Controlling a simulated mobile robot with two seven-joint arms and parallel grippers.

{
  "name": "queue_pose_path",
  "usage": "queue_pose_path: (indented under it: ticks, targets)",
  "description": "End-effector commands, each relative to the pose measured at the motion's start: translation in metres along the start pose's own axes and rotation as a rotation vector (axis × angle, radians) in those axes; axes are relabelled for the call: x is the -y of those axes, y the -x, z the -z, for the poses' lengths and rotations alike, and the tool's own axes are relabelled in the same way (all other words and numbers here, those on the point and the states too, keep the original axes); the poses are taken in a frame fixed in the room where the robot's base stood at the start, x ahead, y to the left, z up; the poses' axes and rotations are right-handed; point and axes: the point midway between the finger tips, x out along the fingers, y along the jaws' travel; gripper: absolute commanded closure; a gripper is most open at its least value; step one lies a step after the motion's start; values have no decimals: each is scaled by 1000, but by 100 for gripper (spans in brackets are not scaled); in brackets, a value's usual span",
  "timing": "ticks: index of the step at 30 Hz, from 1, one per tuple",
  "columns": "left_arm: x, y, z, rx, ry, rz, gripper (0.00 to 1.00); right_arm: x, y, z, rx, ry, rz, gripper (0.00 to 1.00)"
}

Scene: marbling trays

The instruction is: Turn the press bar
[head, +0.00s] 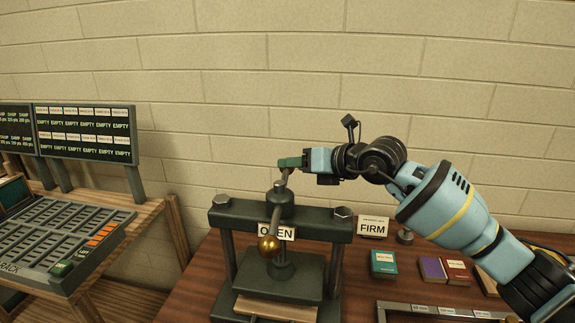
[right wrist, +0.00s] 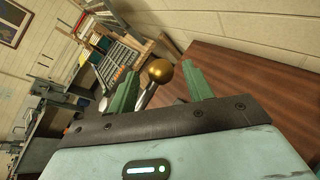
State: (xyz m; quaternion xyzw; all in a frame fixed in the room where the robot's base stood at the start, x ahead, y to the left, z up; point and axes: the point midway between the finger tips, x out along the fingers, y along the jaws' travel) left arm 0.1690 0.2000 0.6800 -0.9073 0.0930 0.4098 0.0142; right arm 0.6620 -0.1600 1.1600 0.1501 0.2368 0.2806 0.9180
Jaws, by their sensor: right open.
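The press (head: 280,218) is a dark frame with a screw on top. Its press bar (head: 274,220) slants across the screw, with a brass ball (head: 268,245) at its near, lower end. The far end is hidden behind my right gripper (head: 288,162), which is at the bar's upper end. In the right wrist view, the green fingers (right wrist: 160,82) stand apart, with a metal rod (right wrist: 147,95) and a brass ball (right wrist: 160,71) showing between them. I cannot tell whether the fingers touch the rod. My left gripper is not in view.
An OPEN sign (head: 286,233) is on the press and a FIRM sign (head: 373,228) stands to its right. Small boxes (head: 384,264) and a tray (head: 440,307) lie on the table at right. A rack (head: 60,240) stands at left. A brick wall is behind.

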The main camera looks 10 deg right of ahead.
Motion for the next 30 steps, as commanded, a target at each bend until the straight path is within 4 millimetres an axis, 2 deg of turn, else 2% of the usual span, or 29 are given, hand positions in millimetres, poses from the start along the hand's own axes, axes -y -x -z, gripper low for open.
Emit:
queue_pose_path:
  ticks: [3,7,19,30]
  targets:
    - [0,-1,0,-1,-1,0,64,0,-17,0,0,-1,-1,49]
    - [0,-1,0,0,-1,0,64,0,-29,0,0,0,0,49]
    - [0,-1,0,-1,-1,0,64,0,-34,0,1,1,1,50]
    - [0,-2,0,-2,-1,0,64,0,-34,0,1,1,0,99]
